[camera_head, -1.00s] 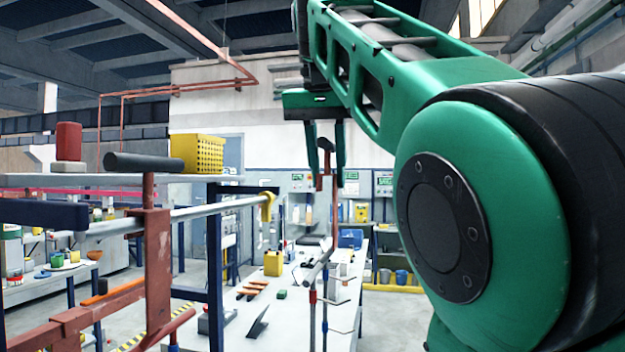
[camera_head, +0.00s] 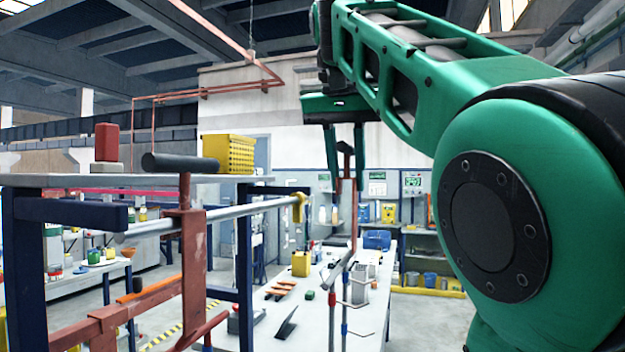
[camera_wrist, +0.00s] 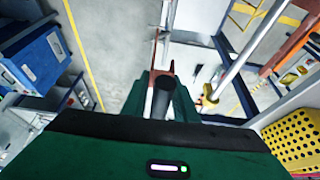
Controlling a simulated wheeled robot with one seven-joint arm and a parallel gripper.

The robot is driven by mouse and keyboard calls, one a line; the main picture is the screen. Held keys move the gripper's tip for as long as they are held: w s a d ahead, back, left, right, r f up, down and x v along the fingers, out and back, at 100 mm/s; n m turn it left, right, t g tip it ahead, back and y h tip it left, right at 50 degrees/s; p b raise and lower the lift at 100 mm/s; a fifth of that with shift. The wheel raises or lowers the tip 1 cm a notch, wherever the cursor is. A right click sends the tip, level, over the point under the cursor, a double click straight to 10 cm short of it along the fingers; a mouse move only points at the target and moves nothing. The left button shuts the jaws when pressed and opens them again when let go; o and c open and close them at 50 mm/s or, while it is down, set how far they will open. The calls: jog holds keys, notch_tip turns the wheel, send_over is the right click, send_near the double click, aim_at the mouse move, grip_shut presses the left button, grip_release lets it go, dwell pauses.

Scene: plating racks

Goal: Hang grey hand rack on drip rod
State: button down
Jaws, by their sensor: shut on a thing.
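My gripper (camera_head: 345,182) is shut on the dark handle (camera_head: 346,149) of a hand rack. This rack hangs upright below it, with a red-brown stem (camera_head: 353,215) and a grey lower part with side pins (camera_head: 346,290). In the wrist view my gripper (camera_wrist: 164,86) has the dark handle end (camera_wrist: 165,84) between its fingers. The drip rod (camera_head: 250,208) is a grey horizontal bar with a yellow piece (camera_head: 298,207) at its end. In the head view the held rack is right of that end, apart from it. The rod also shows in the wrist view (camera_wrist: 240,48).
A red-brown rack (camera_head: 192,255) with a dark handle is at the rod's left part. A dark blue frame (camera_head: 245,270) stands by the rod. A yellow perforated box (camera_head: 228,153) sits on its top shelf. A white bench (camera_head: 372,300) with several small items lies below.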

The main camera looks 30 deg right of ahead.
jog(key=shift+w+a+r, duration=0.1)
jog(key=shift+w+a, duration=4.45)
jog(key=shift+w, duration=0.15)
jog(key=shift+a+f, duration=0.15)
jog(key=shift+f, duration=1.55)
